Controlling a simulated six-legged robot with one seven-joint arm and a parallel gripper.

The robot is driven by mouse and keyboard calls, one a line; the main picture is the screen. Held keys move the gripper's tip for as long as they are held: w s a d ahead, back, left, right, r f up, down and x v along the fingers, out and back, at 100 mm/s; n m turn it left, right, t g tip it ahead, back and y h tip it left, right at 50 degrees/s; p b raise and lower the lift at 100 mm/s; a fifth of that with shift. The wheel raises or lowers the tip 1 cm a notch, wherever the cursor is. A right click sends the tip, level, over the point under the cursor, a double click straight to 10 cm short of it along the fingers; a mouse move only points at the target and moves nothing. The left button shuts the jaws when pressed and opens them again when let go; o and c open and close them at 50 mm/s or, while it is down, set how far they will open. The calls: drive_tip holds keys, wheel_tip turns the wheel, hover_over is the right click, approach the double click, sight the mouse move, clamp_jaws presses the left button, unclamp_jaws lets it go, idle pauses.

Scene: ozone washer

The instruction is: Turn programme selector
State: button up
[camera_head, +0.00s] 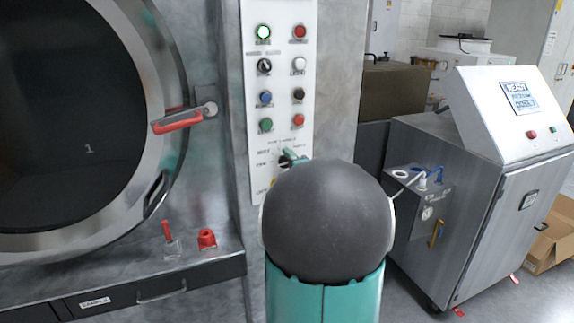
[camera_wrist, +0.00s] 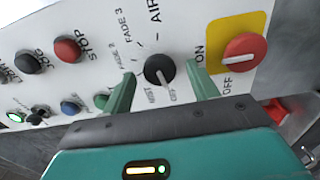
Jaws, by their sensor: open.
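The programme selector (camera_wrist: 158,69) is a black round knob with a white pointer line in the wrist view. Labels including FADE 2, FADE 3 and AIR ring it. Its pointer seems to face the label nearest my gripper, which reads like OFF. My gripper (camera_wrist: 159,72) is open, with one teal finger on each side of the knob. A gap shows between each finger and the knob; I cannot tell contact or depth. In the head view my gripper (camera_head: 291,156) is at the lower part of the white panel (camera_head: 281,82), and my arm hides much of the selector area.
A red rotary switch on a yellow plate (camera_wrist: 216,56) sits close to the right finger. Several buttons, including a red STOP button (camera_wrist: 67,50), lie to the left. The round door's red handle (camera_head: 177,122) projects left of the panel. A grey cabinet (camera_head: 450,190) stands right.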

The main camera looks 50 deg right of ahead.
drive_tip(key=shift+w+d, duration=0.3)
drive_tip(key=shift+w, duration=0.15)
drive_tip(key=shift+c, duration=0.5)
drive_tip(key=c, duration=0.9)
